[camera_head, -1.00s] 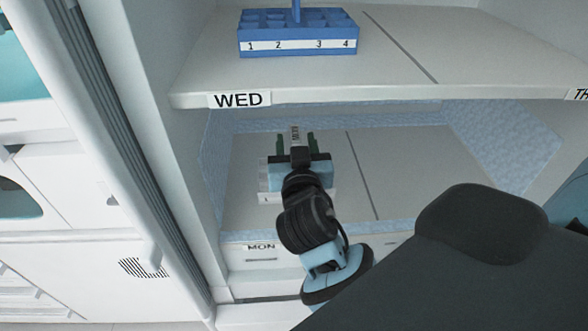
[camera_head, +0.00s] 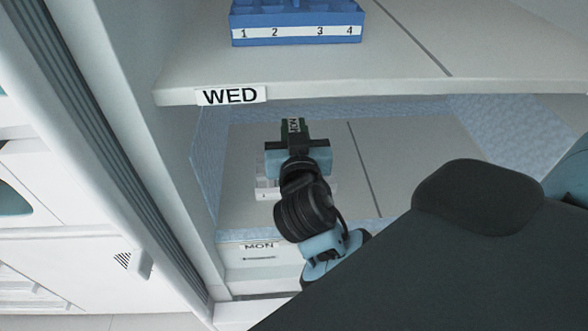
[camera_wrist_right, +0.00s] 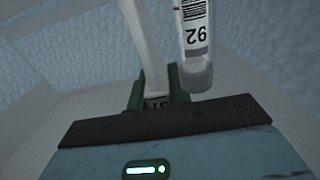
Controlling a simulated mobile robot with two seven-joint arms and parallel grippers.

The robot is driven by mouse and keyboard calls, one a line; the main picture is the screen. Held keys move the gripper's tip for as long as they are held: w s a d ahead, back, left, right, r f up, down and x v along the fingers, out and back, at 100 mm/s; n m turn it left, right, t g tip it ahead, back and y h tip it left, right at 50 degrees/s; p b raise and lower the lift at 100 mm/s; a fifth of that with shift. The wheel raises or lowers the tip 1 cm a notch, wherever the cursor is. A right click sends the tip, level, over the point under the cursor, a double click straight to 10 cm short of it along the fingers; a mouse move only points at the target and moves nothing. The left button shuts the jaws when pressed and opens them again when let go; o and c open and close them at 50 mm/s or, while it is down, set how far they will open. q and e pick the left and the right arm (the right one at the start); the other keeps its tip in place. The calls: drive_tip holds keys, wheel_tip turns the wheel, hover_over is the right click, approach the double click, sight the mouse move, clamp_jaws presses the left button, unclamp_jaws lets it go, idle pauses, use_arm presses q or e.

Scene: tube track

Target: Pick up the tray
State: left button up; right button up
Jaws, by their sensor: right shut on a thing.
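A pale, see-through tray (camera_head: 266,194) stands on the lower shelf, mostly hidden behind my right gripper. In the right wrist view the white handle (camera_wrist_right: 146,45) runs between the green fingers (camera_wrist_right: 157,92). I cannot tell whether the tray touches the shelf. My left gripper is not in view.
A blue tray (camera_head: 297,32) numbered 1 to 4 stands on the upper shelf, labelled WED (camera_head: 231,95). That shelf's front edge is above and near my right gripper. The lower shelf (camera_head: 405,165) is clear to the right. A side wall is close on the left.

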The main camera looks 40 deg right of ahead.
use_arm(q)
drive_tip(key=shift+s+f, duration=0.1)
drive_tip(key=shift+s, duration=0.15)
use_arm(e)
clamp_jaws()
drive_tip(key=shift+r, duration=0.15)
